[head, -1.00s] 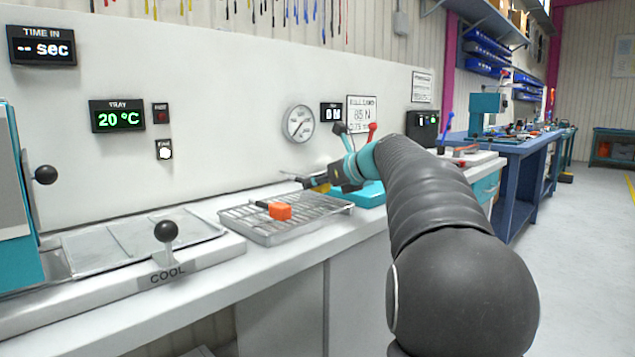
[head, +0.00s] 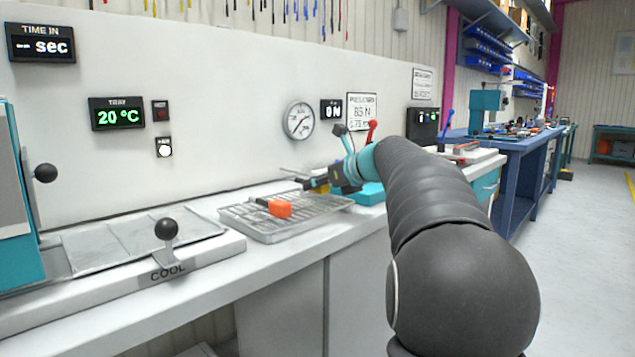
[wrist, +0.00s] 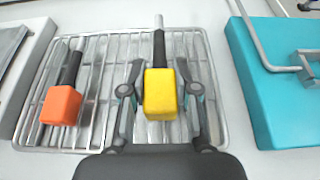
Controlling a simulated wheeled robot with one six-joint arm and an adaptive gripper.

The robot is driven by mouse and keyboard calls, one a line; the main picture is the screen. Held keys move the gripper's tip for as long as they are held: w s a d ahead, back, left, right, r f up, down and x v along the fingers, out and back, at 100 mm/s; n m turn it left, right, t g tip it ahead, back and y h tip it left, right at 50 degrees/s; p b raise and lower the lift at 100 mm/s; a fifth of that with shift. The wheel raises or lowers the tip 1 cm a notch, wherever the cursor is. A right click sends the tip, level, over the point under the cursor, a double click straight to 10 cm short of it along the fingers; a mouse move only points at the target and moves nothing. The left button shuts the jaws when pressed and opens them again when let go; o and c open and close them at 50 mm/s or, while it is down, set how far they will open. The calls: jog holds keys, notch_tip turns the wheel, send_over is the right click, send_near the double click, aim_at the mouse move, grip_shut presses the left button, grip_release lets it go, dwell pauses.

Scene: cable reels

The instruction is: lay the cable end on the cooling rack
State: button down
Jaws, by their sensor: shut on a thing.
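The cooling rack (head: 262,236) is a wire grid in a shallow metal tray on the white bench; its bars and rim fill much of the wrist view (wrist: 213,88). My gripper (wrist: 160,70) is over the rack's right half, shut on a yellow cable end (wrist: 160,98) with a dark stem and a pale tip pointing away. I cannot tell whether the yellow block touches the bars. An orange cable end (wrist: 61,105) with a black stem lies on the rack's left part; it also shows in the head view (head: 279,208). My arm partly hides the gripper there.
A teal block with a metal handle (wrist: 262,85) stands just right of the rack. A cooling plate with a black-knobbed lever (head: 167,229) is to its left. The wall with gauge (head: 299,121) and displays rises behind. Bare bars lie between the two cable ends.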

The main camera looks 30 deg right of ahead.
jog(key=shift+f+b, duration=0.7)
jog(key=shift+f, duration=0.65)
jog(key=c, duration=0.8)
grip_release()
jog(key=v, duration=1.1)
jog(key=shift+s+d+r, duration=0.1)
jog(key=shift+s+r, duration=0.05)
jog(key=shift+s, duration=0.15)
jog(key=shift+s+r+p, duration=0.15)
jog(key=shift+r+p, duration=2.1)
jog(key=shift+r, duration=3.35)
